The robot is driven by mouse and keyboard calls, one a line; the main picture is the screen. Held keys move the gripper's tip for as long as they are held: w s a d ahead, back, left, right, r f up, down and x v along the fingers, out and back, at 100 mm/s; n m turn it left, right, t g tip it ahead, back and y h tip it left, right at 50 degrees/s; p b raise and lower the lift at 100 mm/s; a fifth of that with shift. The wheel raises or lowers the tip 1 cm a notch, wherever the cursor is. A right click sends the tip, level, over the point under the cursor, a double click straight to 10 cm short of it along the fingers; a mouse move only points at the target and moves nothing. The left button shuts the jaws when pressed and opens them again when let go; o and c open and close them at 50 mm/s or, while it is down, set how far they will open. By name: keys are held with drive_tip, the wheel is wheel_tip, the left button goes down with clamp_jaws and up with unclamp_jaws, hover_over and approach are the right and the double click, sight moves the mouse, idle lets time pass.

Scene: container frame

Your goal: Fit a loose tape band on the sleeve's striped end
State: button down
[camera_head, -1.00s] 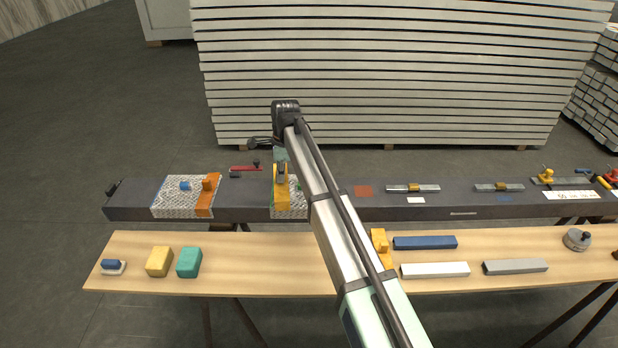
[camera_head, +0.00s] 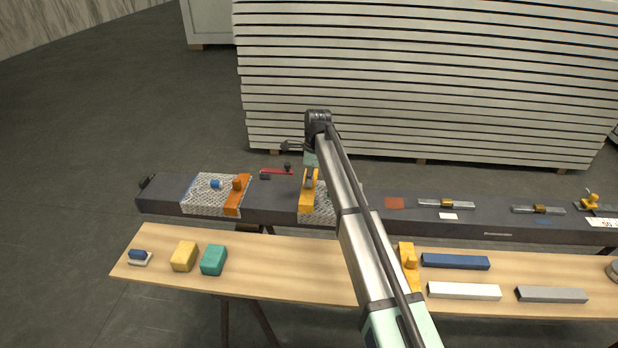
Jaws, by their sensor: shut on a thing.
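A dark beam (camera_head: 270,207) carries two silver patterned sleeves. The left sleeve (camera_head: 207,197) has a blue knob and an orange band (camera_head: 236,196) across its right end. The second sleeve (camera_head: 320,216) is partly hidden behind my arm. My gripper (camera_head: 309,179) is shut on a yellow tape band (camera_head: 308,201), at this sleeve's left end. The band hangs over the beam's top and front face; I cannot tell whether it touches. Another yellow band (camera_head: 407,254) lies on the wooden table, partly behind my arm. Stripes on the sleeve ends are too small to make out.
The wooden table (camera_head: 290,264) in front holds a yellow block (camera_head: 184,256), a teal block (camera_head: 214,260) and blue, white and grey bars at right. A red tool (camera_head: 277,171) lies by the beam's back edge. Stacked panels (camera_head: 420,80) stand behind.

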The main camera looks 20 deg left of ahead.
drive_tip(key=shift+f, duration=0.15)
drive_tip(key=shift+f, duration=0.9)
drive_tip(key=shift+f+b, duration=0.5)
drive_tip(key=shift+f, duration=0.6)
drive_tip(key=c, duration=1)
unclamp_jaws()
drive_tip(key=r, duration=0.4)
drive_tip(key=d+r, duration=0.1)
drive_tip(key=r, duration=0.7)
drive_tip(key=shift+w+d, duration=0.2)
drive_tip(key=shift+f, duration=0.1)
